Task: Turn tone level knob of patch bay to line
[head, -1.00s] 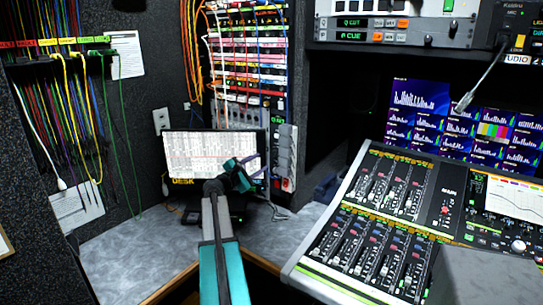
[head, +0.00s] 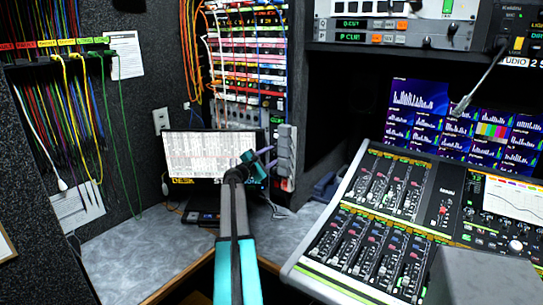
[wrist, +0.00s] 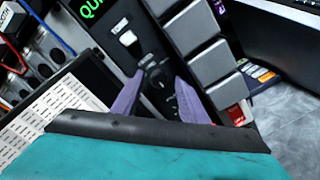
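In the head view my gripper (head: 270,157) is at the narrow panel on the right side of the patch bay (head: 247,62). In the wrist view its two purple fingers (wrist: 156,100) are spread apart, with nothing held between them. A black round knob (wrist: 157,76) shows on the dark panel just beyond and between the fingertips. Whether the fingers touch the panel cannot be told. A white switch (wrist: 127,38) and green lettering (wrist: 90,8) sit above the knob. The knob's markings are too small to read, and in the head view the knob cannot be made out.
A column of grey blocks (wrist: 186,27) stands close beside the fingers on the right; it also shows in the head view (head: 286,150). A monitor (head: 205,152) stands left of my gripper on the grey desk (head: 150,245). A mixing console (head: 365,235) fills the right.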

